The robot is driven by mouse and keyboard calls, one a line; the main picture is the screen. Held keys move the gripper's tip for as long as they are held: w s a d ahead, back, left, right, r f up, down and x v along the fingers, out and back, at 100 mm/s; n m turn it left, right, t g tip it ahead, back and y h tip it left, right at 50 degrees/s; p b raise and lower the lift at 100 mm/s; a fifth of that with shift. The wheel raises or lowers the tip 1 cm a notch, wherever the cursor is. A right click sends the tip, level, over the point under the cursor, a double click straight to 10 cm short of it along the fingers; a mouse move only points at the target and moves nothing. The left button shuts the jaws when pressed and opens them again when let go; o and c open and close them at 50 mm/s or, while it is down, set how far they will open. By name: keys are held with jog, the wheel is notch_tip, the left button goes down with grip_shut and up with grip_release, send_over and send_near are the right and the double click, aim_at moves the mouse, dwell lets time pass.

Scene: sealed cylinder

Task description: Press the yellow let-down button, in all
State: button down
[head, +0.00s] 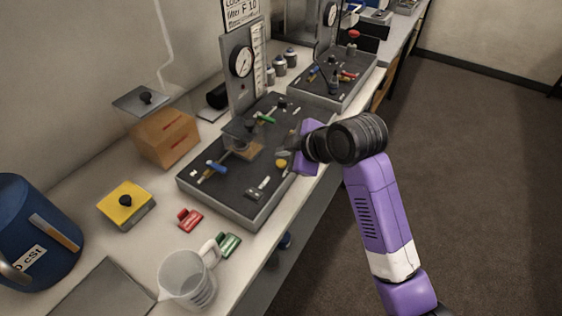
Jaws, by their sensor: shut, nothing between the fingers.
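A small round yellow button (281,163) sits on the dark top of the near test bench unit (222,207), close to its right edge. My gripper (291,152) is at the right side of that unit, just above and to the right of the yellow button. Its fingers are small and partly hidden by the purple hand, but they look shut and empty. I cannot tell whether they touch the button. A larger yellow box with a black knob (126,203) stands apart on the counter to the left.
The near unit carries a gauge (241,62), a clear cylinder (244,134), a blue-handled valve (216,167) and a green-handled valve (265,117). Red (189,219) and green (229,244) blocks and a clear jug (187,279) stand in front. Open floor lies right.

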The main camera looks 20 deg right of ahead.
aim_at(283, 165)
jog(key=shift+f, duration=0.15)
dwell(0.3)
jog(key=shift+f, duration=0.3)
jog(key=shift+f+b, duration=0.3)
jog(key=shift+f, duration=0.05)
dwell(0.5)
dwell(0.4)
jog(key=shift+r+p, duration=0.8)
jog(key=shift+r, duration=0.1)
notch_tip(283, 165, up, 5)
jog(key=p, duration=0.4)
dwell(0.7)
